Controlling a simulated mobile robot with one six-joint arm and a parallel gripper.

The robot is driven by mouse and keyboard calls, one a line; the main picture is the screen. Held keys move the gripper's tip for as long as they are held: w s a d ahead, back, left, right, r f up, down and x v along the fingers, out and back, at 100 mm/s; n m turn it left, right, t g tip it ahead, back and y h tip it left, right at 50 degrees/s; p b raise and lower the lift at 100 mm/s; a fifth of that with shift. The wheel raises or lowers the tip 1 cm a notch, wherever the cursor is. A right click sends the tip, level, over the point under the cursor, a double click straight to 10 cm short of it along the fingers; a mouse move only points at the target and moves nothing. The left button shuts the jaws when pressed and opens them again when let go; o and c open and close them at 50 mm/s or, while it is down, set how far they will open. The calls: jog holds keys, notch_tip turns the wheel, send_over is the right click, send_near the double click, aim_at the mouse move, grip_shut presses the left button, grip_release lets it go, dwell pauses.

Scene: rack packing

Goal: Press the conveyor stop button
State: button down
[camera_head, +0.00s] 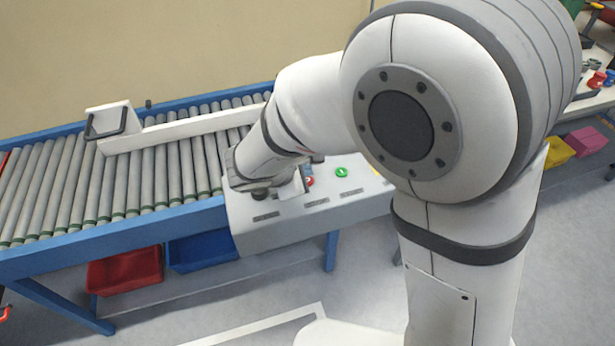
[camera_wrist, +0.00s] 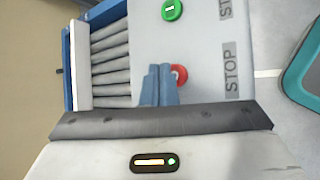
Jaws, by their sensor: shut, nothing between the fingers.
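The red stop button (camera_wrist: 181,72) is on the light grey control panel (camera_wrist: 205,45), beside a printed STOP label (camera_wrist: 231,68). My gripper (camera_wrist: 158,70) is shut and empty, its blue-grey fingertips together. In the wrist view the fingers cover the left part of the red button; I cannot tell whether they touch it.
A green button (camera_head: 342,172) sits right of the red one on the panel. The roller conveyor (camera_head: 60,190) with a blue frame runs left. A white guide bar (camera_head: 180,131) crosses its rollers. Red (camera_head: 125,272) and blue (camera_head: 203,250) bins stand below.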

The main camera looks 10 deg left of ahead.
notch_tip(320, 180, up, 5)
jog(key=p, duration=0.3)
jog(key=shift+p, duration=0.35)
jog(key=shift+d, duration=0.1)
dwell(0.8)
jog(key=s+d+r+m+g, duration=0.2)
jog(key=d+m, duration=0.4)
jog(key=d, duration=0.4)
jog(key=s+d+r+m+g, duration=0.1)
jog(key=d+r+m+g, duration=0.3)
jog(key=d, duration=0.5)
jog(key=s+d+r+m+y, duration=0.1)
jog(key=s+d+m+y, duration=0.2)
jog(key=s+d+m, duration=0.5)
jog(key=shift+s+d+r+m+y, duration=0.25)
jog(key=shift+s+m, duration=0.5)
jog(key=shift+m, duration=1.45)
jog(key=shift+a+f, duration=0.1)
